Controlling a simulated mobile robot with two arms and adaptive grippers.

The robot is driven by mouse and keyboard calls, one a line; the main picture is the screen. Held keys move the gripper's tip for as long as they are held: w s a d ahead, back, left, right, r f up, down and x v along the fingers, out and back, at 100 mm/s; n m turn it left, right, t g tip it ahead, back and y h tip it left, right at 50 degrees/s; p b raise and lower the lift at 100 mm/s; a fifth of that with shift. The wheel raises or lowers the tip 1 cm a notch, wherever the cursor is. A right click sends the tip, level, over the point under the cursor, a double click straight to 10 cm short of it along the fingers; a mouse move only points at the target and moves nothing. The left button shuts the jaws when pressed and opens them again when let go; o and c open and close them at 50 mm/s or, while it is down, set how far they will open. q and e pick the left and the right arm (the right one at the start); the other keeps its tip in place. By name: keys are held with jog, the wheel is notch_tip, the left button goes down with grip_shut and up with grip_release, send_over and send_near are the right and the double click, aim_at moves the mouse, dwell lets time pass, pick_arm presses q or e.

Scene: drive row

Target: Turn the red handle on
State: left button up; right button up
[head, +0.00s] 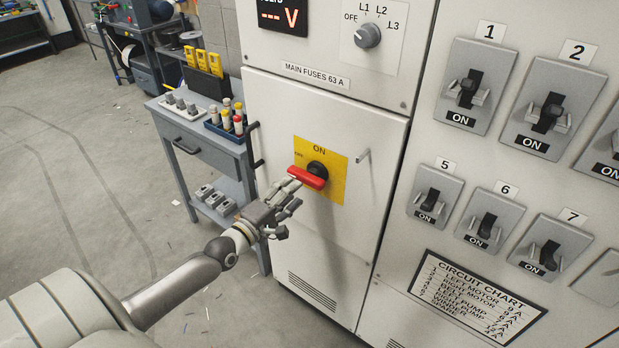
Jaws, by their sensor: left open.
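The red handle (306,178) is a bar on a black hub on a yellow plate (334,163), on the white cabinet door. The plate reads ON at its top and OFF at its left. The bar lies across, its free end pointing left toward the OFF side. My left gripper (292,195) is open just below and left of the handle, its fingers close to the bar's left end. Whether a finger touches the bar I cannot tell. My right gripper is not in view.
A selector knob (367,35) is above. Numbered breaker switches (468,88) fill the right panel. A grey workbench (205,140) with fuses stands left of the cabinet. The floor at left is open.

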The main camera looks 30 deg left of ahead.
aim_at(304, 182)
pick_arm(q)
jog(key=w, duration=0.7)
jog(key=shift+w+d+p, duration=0.25)
jog(key=shift+d+p, duration=0.05)
jog(key=shift+d, duration=0.05)
grip_shut()
